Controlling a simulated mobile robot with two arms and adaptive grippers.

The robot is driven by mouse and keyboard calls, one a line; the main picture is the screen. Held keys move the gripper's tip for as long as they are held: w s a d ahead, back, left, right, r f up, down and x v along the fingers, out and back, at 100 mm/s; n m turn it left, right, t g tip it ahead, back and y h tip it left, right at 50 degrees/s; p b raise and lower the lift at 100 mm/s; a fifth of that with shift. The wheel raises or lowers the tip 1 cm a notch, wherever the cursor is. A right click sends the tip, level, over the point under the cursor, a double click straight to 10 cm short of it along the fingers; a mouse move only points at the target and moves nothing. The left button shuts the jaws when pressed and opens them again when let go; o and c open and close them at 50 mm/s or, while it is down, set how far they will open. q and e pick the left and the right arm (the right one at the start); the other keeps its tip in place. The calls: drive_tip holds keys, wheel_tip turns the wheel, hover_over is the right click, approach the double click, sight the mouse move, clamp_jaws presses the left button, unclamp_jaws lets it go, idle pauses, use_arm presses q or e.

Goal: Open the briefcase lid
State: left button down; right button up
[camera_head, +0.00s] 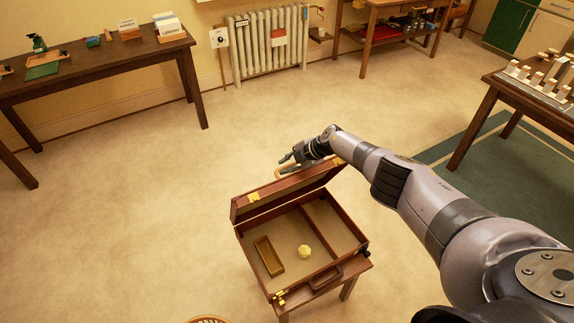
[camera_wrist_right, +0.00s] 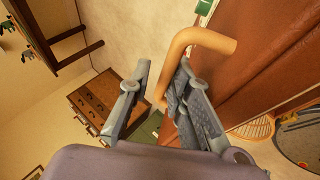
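The brown briefcase (camera_head: 352,222) sits on a small wooden stand, with its interior in view. Its lid (camera_head: 290,192) stands raised along the far side; its brown face also fills the right of the wrist view (camera_wrist_right: 265,75). A tan loop handle (camera_wrist_right: 200,38) sticks out from the lid. My right gripper (camera_head: 284,161) is at the lid's far upper edge. In the wrist view its fingers (camera_wrist_right: 163,68) are apart, with the handle beside the right finger and partly in the gap; I cannot tell whether they touch. My left gripper is out of view.
Inside the case are a tan tray (camera_head: 269,257), a yellow lump (camera_head: 304,252) and a divider. A desk (camera_head: 95,67) stands at left, a radiator (camera_head: 268,45) at the back, and a table (camera_head: 489,92) at right. The floor left of the case is clear.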

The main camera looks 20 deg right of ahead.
drive_tip(key=s+d+r+p, duration=0.2)
drive_tip(key=d+r+p, duration=0.2)
drive_tip(key=r+p, duration=0.3)
drive_tip(key=s+d+r+p, duration=0.2)
drive_tip(key=d+r+p, duration=0.2)
drive_tip(key=r+p, duration=0.3)
drive_tip(key=shift+r, duration=1.8)
drive_tip(key=v, duration=1.2)
drive_tip(key=shift+w, duration=0.1)
drive_tip(key=shift+c, duration=0.4)
